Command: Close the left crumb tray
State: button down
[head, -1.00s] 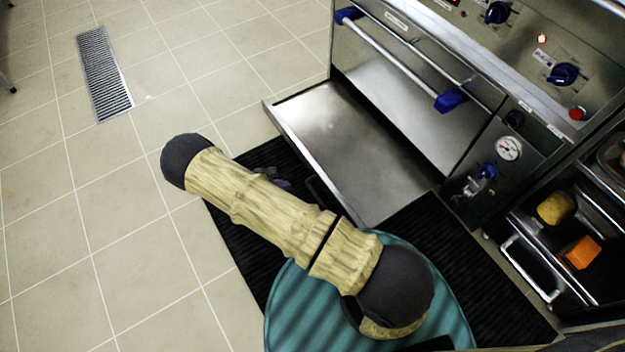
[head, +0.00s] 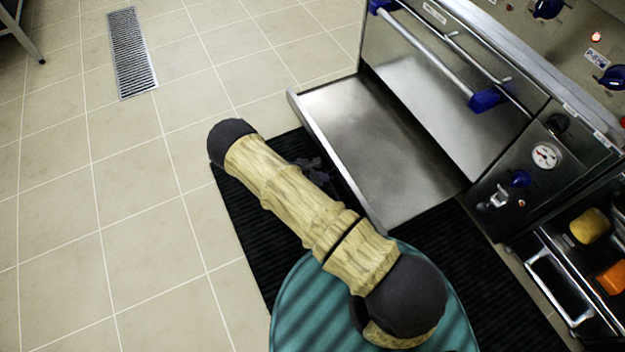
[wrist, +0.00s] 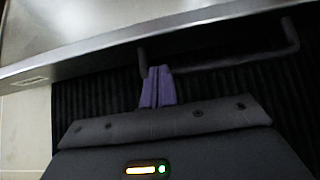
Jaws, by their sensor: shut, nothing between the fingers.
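The left crumb tray (head: 390,150) is a wide, shallow steel tray. It is pulled far out from under the steel cooker front, low over the floor. In the wrist view its front face (wrist: 110,38) crosses the top, with a dark bar handle (wrist: 235,61) on it. My gripper (head: 308,166) is partly hidden behind my arm in the head view, just in front of the tray's front edge. In the wrist view its purple fingers (wrist: 157,86) are shut and empty. Their tips are close to the left end of the handle; I cannot tell whether they touch it.
A black ribbed mat (head: 250,215) lies under the tray and my arm. The cooker door (head: 440,90) with a blue-ended bar stands above the tray. Shelves with yellow and orange items (head: 590,225) are at right.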

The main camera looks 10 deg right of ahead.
aim_at(339, 172)
jog(key=d, duration=0.1)
jog(key=w+d+b, duration=0.1)
jog(key=d, duration=0.1)
jog(key=shift+d+r, duration=0.1)
jog(key=shift+d, duration=0.05)
jog(key=shift+w, duration=0.25)
